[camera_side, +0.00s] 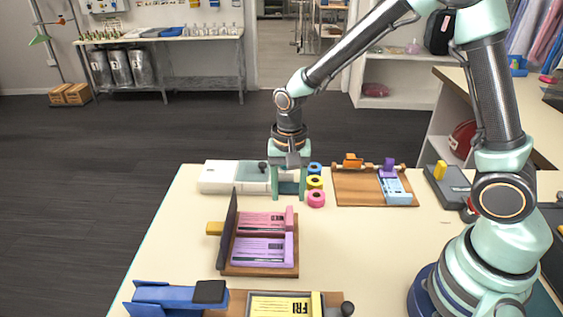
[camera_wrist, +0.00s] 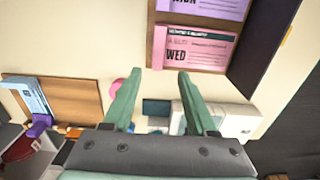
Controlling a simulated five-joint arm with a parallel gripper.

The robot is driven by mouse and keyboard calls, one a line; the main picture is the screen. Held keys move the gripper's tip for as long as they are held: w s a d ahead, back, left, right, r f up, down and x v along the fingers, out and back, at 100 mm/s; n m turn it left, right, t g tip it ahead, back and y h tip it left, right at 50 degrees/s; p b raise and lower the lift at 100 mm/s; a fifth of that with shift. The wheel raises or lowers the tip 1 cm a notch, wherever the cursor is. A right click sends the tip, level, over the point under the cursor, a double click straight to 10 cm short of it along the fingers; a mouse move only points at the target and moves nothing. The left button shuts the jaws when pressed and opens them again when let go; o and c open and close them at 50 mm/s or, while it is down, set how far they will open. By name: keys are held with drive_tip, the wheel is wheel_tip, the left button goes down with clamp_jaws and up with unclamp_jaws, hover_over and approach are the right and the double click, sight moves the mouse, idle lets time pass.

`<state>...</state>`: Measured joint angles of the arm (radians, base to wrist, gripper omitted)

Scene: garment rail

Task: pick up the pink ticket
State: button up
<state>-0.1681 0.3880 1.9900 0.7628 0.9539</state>
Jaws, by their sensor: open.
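The pink ticket (camera_side: 262,222) lies flat in the far part of a wooden holder (camera_side: 261,271), beside a purple ticket (camera_side: 262,249) nearer the camera. In the wrist view the pink ticket (camera_wrist: 208,50) carries the letters WED and lies ahead of the fingertips. A dark upright panel (camera_side: 229,232) stands along the holder's left side. My gripper (camera_side: 288,196) points down, open and empty, behind the holder near the white device. In the wrist view my gripper's fingers (camera_wrist: 160,73) are apart, with no ticket between them.
Blue, yellow and pink rolls (camera_side: 316,198) stand just right of my gripper. A white device (camera_side: 220,177) is on its left. A second wooden holder (camera_side: 347,189) with a blue ticket (camera_side: 397,187) is at right. A blue tool (camera_side: 170,298) lies in front. Table right of the ticket holder is clear.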

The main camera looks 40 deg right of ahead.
drive_tip(key=f, duration=0.4)
drive_tip(key=shift+s+f, duration=0.15)
drive_tip(key=shift+s, duration=0.15)
clamp_jaws()
drive_tip(key=shift+r, duration=0.2)
wheel_tip(320, 180, up, 20)
idle(0.4)
drive_tip(key=shift+f, duration=0.1)
wheel_tip(320, 180, up, 5)
hover_over(289, 208)
drive_tip(key=shift+s, duration=0.1)
idle(0.9)
